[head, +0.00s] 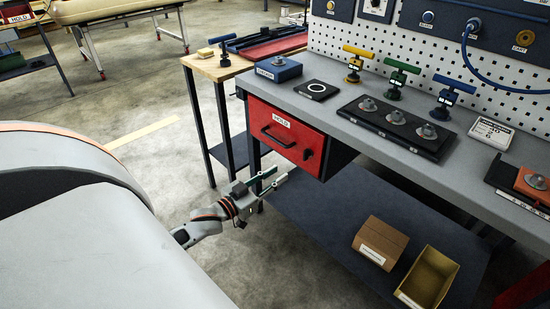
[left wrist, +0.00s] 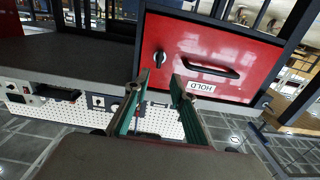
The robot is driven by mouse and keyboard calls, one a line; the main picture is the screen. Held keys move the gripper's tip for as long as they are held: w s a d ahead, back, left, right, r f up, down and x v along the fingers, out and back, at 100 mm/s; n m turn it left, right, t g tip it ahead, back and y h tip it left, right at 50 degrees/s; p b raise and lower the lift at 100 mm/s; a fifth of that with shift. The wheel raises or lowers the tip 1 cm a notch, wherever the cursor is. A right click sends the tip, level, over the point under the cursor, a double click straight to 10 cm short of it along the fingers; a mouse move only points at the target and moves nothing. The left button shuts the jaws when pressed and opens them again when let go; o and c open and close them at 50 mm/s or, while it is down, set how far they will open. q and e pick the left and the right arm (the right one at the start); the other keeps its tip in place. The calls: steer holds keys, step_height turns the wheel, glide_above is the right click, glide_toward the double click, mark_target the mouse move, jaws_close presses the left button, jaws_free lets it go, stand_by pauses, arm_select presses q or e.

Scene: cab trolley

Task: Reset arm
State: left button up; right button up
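My left gripper (head: 268,183) is in front of the workbench, below and to the left of the red drawer (head: 268,119) labelled HOLD. Its two green-sided fingers stand apart with nothing between them, which also shows in the left wrist view (left wrist: 161,82). The red drawer (left wrist: 190,52) appears upside down in the left wrist view, with its black handle and a black knob. The drawer looks closed. The gripper appears apart from the drawer front. My right gripper is in neither view.
The grey workbench (head: 335,112) carries T-handled tools in yellow, green (head: 398,80) and blue, a black tray (head: 385,133) and a blue box (head: 279,69). A cardboard box (head: 380,241) and an open yellow bin (head: 428,278) sit on the lower shelf. A wooden side table (head: 215,68) stands left. Open floor lies left of the bench.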

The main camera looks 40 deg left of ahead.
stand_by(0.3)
arm_select(q)
steer(key=s+d+f+m+g+p, duration=0.1)
steer(key=s+d+f+g+p, duration=0.1)
steer(key=s+d, duration=0.5)
steer(key=s+d+f+m+g+h+p, duration=0.1)
steer(key=s+d+f+g+p, duration=0.1)
steer(key=s+d+f, duration=0.3)
steer(key=s+d+f+m+g+p, duration=0.1)
steer(key=s+d+f+g+p, duration=0.1)
steer(key=s+d, duration=0.7)
steer(key=d+f+g, duration=0.1)
steer(key=d, duration=0.2)
steer(key=shift+s+f, duration=0.4)
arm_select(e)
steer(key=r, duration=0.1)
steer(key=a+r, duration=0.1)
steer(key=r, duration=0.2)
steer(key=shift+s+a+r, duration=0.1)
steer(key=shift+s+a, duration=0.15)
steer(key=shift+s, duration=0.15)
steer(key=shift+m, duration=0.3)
